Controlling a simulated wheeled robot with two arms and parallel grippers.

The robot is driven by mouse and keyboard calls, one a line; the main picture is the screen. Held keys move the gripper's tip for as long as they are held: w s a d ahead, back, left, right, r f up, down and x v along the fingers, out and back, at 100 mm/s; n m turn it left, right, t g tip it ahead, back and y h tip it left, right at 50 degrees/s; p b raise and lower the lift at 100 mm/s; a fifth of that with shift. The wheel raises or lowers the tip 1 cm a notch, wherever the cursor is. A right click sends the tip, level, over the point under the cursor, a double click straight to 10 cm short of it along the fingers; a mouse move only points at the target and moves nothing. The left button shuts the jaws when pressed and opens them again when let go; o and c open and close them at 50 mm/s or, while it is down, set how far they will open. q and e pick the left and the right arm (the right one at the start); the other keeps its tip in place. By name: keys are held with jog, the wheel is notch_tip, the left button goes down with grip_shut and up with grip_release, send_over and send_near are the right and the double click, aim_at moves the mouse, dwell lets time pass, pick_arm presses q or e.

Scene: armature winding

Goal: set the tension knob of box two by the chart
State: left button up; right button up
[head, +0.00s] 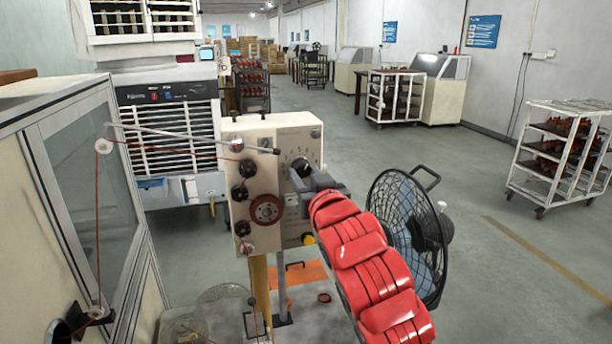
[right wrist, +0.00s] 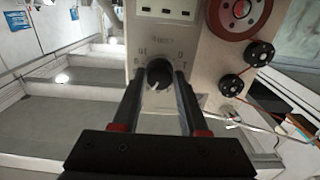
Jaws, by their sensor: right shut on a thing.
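The tension box (head: 270,175) is a cream housing on a post in the middle of the head view, with red wire running over its black rollers and a red wheel. Its dark tension knob (head: 302,167) sits on the front face inside a dial of small marks. My right gripper (right wrist: 158,84) is shut on the knob, one finger on each side. In the head view my red-padded right arm reaches up to it. My left gripper is not in view.
A black caged fan (head: 408,225) stands right of the box, close to my right arm. A glass-fronted cabinet (head: 85,190) is at the left. A white rack cart (head: 562,155) stands at the right. The floor between is clear.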

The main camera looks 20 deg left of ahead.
grip_shut()
